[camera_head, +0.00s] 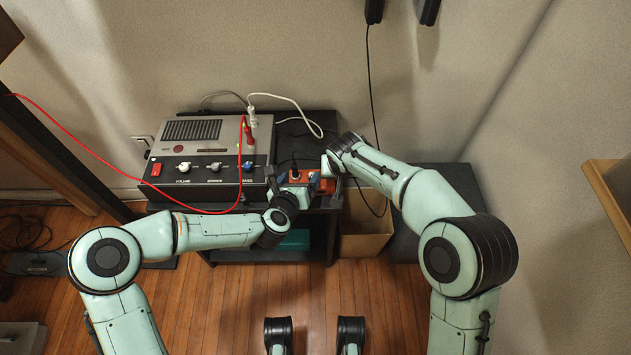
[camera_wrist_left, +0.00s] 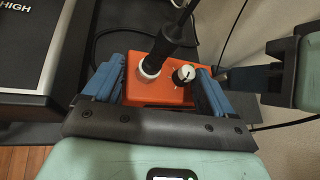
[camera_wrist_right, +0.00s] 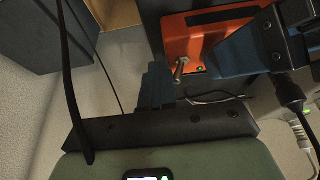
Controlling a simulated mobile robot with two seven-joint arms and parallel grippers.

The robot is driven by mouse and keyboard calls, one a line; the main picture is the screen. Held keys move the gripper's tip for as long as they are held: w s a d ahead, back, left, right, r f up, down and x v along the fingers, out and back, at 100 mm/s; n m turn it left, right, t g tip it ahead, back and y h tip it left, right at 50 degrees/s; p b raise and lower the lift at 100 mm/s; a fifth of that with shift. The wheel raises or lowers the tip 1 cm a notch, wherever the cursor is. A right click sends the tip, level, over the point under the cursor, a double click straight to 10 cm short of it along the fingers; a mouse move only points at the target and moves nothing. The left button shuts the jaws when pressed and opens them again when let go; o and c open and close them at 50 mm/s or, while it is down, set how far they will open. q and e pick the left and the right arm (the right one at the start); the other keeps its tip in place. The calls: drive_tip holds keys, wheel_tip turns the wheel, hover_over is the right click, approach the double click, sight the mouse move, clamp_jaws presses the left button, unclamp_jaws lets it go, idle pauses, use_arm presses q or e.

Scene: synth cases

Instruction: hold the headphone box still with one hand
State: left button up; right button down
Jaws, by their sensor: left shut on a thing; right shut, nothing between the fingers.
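The headphone box (camera_head: 299,177) is a small orange box on the dark table, beside the grey amplifier. In the left wrist view the box (camera_wrist_left: 155,95) has a black plug (camera_wrist_left: 168,45) standing in a white-ringed socket and a knob (camera_wrist_left: 184,74). My left gripper (camera_head: 287,184) is shut on the box, a blue finger on each side. In the right wrist view a small metal toggle (camera_wrist_right: 181,68) sticks out of the box. My right gripper (camera_wrist_right: 155,86) is shut and empty, close to the toggle; I cannot tell if they touch.
The grey amplifier (camera_head: 207,150) with knobs and a red switch stands left of the box. Red and white cables run from its plugs. A black cable (camera_head: 370,95) hangs down the wall on the right. An open cardboard box (camera_head: 364,243) stands on the floor below.

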use_arm(q)
drive_tip(key=shift+s+f, duration=0.1)
drive_tip(key=shift+f, duration=0.15)
use_arm(e)
drive_tip(key=shift+a, duration=0.45)
